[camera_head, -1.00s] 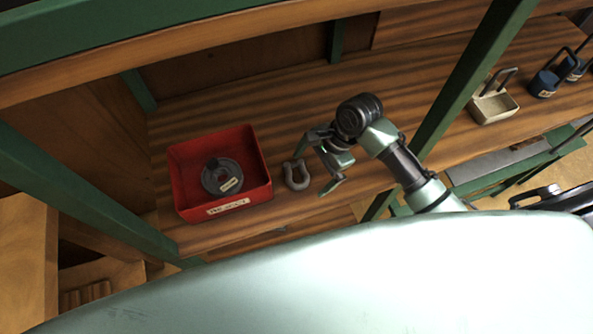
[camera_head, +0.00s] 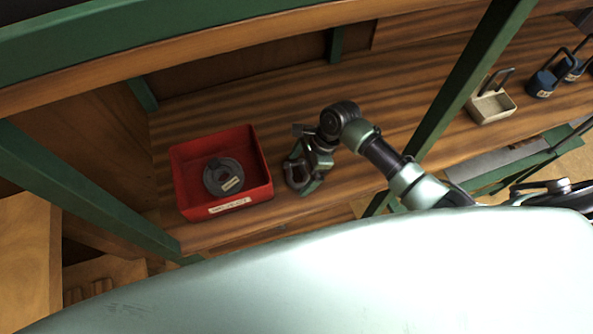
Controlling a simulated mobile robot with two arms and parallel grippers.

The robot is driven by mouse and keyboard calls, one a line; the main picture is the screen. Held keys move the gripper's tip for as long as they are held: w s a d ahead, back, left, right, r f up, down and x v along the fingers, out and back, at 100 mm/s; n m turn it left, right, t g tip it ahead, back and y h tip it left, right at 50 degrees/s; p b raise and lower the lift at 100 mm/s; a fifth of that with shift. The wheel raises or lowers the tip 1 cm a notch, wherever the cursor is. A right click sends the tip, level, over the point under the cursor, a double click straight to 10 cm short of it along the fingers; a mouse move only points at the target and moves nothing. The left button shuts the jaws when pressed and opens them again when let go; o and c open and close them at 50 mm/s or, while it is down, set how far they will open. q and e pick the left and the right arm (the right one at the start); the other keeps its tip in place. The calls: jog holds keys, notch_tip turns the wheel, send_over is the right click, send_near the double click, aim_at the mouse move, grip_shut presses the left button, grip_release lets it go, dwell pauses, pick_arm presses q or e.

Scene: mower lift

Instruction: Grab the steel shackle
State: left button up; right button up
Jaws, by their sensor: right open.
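The steel shackle (camera_head: 291,176) is a grey U-shaped piece lying on the wooden shelf, just right of the red bin. My right gripper (camera_head: 302,173) has come in from the right and is at the shackle, with its open fingers around or just over it. The gripper covers part of the shackle, and I cannot tell whether the fingers touch it. My left gripper is not in view.
A red bin (camera_head: 265,190) with a label holds a dark round part (camera_head: 222,177) with a tag. Green posts (camera_head: 470,80) frame the shelf.

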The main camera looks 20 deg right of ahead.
jog(key=c, duration=1.7)
jog(key=shift+r, duration=0.1)
